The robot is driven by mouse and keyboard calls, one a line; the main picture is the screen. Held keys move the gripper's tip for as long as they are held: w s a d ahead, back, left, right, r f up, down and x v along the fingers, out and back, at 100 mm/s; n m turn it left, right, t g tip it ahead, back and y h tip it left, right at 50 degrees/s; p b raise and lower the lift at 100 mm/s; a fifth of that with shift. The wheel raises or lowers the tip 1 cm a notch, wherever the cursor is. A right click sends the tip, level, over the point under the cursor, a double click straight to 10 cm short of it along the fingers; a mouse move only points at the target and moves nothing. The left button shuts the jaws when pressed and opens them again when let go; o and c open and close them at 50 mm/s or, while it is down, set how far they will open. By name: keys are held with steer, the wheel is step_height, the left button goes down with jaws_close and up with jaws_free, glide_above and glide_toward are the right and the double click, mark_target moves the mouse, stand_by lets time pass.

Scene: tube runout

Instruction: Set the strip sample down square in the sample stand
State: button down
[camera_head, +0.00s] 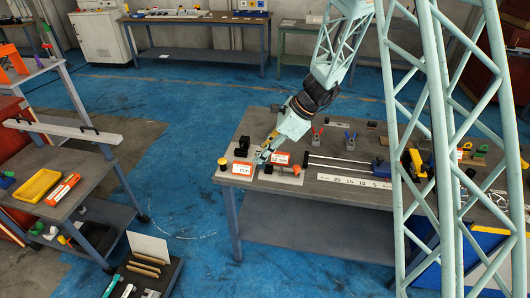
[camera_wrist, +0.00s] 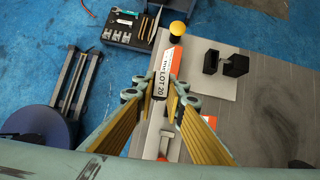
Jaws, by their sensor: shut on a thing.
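My gripper (camera_wrist: 157,92) has its yellow-padded fingers on either side of the strip sample (camera_wrist: 162,76), a pale strip with dark "LOT 20" lettering. The strip points away from the gripper toward the yellow knob. In the head view my gripper (camera_head: 263,156) is low over the left end of the grey workbench. Two black blocks (camera_wrist: 223,63) with a gap between them stand on a pale plate (camera_wrist: 217,88), right of the strip; they look like the sample stand. The blocks also show in the head view (camera_head: 242,146). I cannot tell whether the strip touches anything below.
A yellow knob (camera_wrist: 177,28) stands beyond the strip. Orange-and-white labels (camera_head: 241,169) lie around the gripper. A tool tray (camera_wrist: 137,24) stands lower, off the bench.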

steer(key=s+d+f+n+g+h+p, duration=0.1)
steer(key=s+d+n+g+h+p, duration=0.2)
steer(key=d+n, duration=0.6)
steer(key=s+d+f+n+g+h+p, duration=0.1)
steer(key=s+d+n+g+h+p, duration=0.2)
steer(key=d+n, duration=0.5)
steer(key=n+g+p, duration=0.1)
steer(key=n+p, duration=0.1)
steer(key=n, duration=0.1)
steer(key=shift+s+d+g, duration=0.3)
steer(key=shift+d+g, duration=0.1)
steer(key=shift+a, duration=0.15)
